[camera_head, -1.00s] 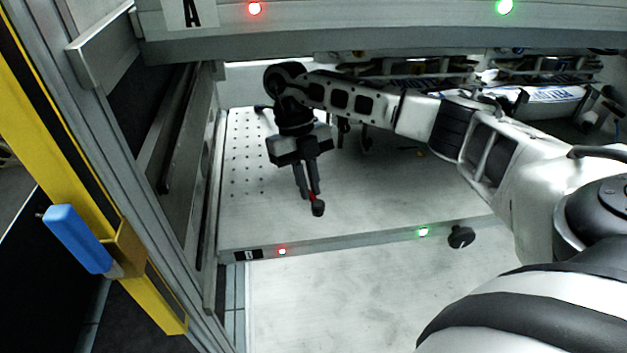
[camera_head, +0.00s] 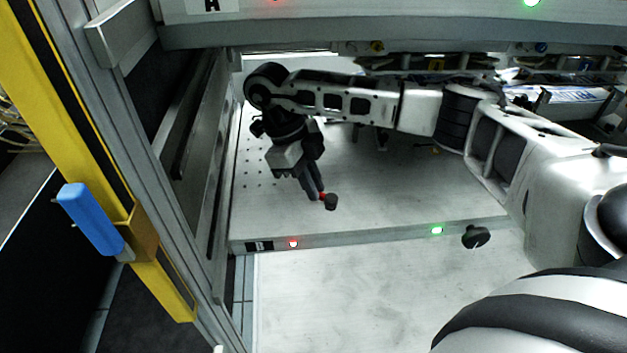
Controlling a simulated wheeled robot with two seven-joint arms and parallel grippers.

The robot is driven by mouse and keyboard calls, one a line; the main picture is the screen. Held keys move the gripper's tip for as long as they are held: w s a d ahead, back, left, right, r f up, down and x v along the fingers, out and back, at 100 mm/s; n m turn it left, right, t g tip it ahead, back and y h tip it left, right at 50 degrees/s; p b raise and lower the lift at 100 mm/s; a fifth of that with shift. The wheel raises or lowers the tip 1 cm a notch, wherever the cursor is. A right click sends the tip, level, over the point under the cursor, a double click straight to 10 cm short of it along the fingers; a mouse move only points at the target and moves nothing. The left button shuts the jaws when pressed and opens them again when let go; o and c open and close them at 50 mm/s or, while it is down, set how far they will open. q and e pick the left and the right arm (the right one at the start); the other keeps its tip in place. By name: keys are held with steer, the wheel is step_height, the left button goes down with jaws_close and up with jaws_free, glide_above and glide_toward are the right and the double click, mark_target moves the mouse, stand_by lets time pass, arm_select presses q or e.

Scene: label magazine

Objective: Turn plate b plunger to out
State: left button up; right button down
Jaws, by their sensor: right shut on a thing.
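Plate b (camera_head: 390,190) is the pale flat plate under the upper plate. Its front edge carries a dark label (camera_head: 259,246), a lit red lamp (camera_head: 293,243) and a lit green lamp (camera_head: 437,230). A plunger with a black knob (camera_head: 331,202) and a red part stands near the left of this plate, behind the front edge. My right gripper (camera_head: 320,194) reaches in from the right and is shut on the plunger, with its fingers slanting down to the right. The fingers partly hide the red part. I cannot read the plunger's turn position. My left gripper is not in view.
Another black knob (camera_head: 475,237) sits at the front edge, right of the green lamp. The upper plate (camera_head: 370,30) overhangs the work space. A grey side wall and a yellow post with a blue handle (camera_head: 90,218) bound the left. Plate b is mostly clear.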

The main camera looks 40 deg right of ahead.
steer(key=shift+r, duration=0.1)
stand_by(0.4)
steer(key=c, duration=1.5)
jaws_free()
